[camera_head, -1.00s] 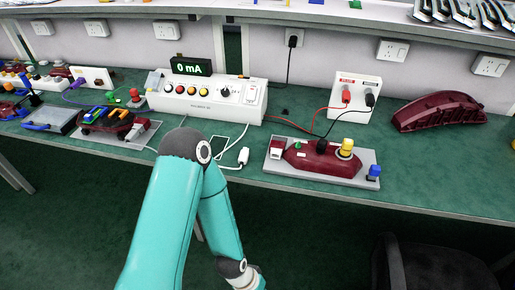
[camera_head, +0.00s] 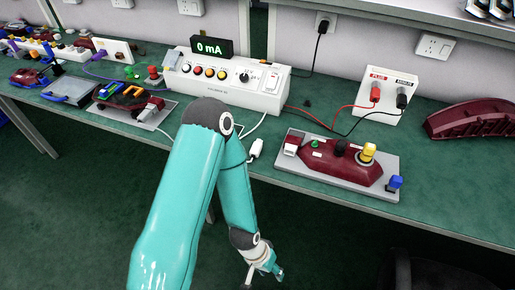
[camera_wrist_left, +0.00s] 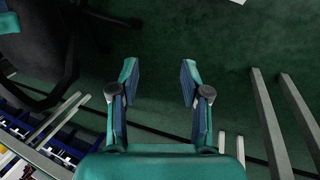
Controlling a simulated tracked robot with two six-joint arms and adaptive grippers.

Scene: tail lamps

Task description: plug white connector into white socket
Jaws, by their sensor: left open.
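A small white connector (camera_head: 255,148) on a white cable lies near the front edge of the green table, just right of my left arm's elbow. A dark red tail lamp (camera_head: 330,165) sits on a grey board, with a white and red block (camera_head: 292,143) at its left end. I cannot tell whether this block is the white socket. My left gripper (camera_head: 264,272) hangs below the table's front edge, away from the connector. In the left wrist view its two fingers (camera_wrist_left: 160,85) are apart with nothing between them. My right gripper is not in view.
A white control box (camera_head: 225,85) with a "0 mA" display stands behind. A white terminal box (camera_head: 376,100) has red and black leads. Another board with coloured parts (camera_head: 122,103) lies left of my arm. Metal legs (camera_wrist_left: 272,125) and a dark chair (camera_wrist_left: 35,50) show in the wrist view.

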